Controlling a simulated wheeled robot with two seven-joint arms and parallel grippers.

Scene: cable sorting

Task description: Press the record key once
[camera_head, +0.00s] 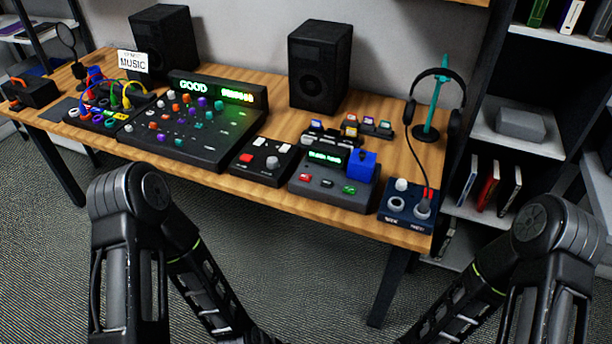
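A dark grey recorder-like unit (332,188) stands at the table's front, right of centre. It has a green lit display (325,158), a blue block (361,165) on its right side, and a row of red (306,177), dark (327,183) and green (350,189) keys. A smaller black box (262,163) to its left also carries a red key (246,158). The key labels are too small to read, so I cannot tell which is the record key. Both my arms bend downward in front of the table, and both grippers are below the picture edge.
The wooden table (225,190) also holds a mixer (195,125), a patch box with coloured cables (97,116), two speakers (320,64), several small cartridges (350,127), a headphone stand (435,108) and a blue jack box (405,205). Shelves (520,130) stand at the right.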

